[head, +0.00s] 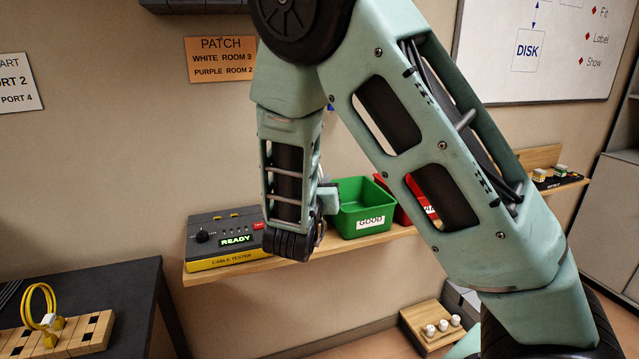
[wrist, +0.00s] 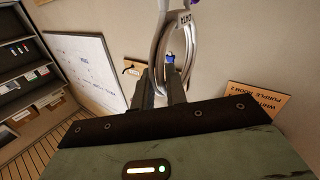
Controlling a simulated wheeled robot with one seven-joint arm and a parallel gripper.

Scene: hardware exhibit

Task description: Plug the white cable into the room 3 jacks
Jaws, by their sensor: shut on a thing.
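In the wrist view my gripper (wrist: 161,76) is shut on a looped pale grey-white cable (wrist: 162,38). The loop stands up past the fingertips and runs out of the top of the picture. A small blue part (wrist: 170,58) shows beside the right finger. In the head view my arm hides the gripper and nearly all it holds. The patch sign (head: 221,60) on the wall reads white room 3, purple room 2. I cannot make out any room 3 jacks.
A wall shelf (head: 225,272) carries a cable tester (head: 222,240) reading READY, a green bin (head: 362,205) marked GOOD and a red bin (head: 404,205). A yellow cable (head: 40,300) stands on a wooden block at left. A wooden stand (head: 420,322) with white pieces is low at right.

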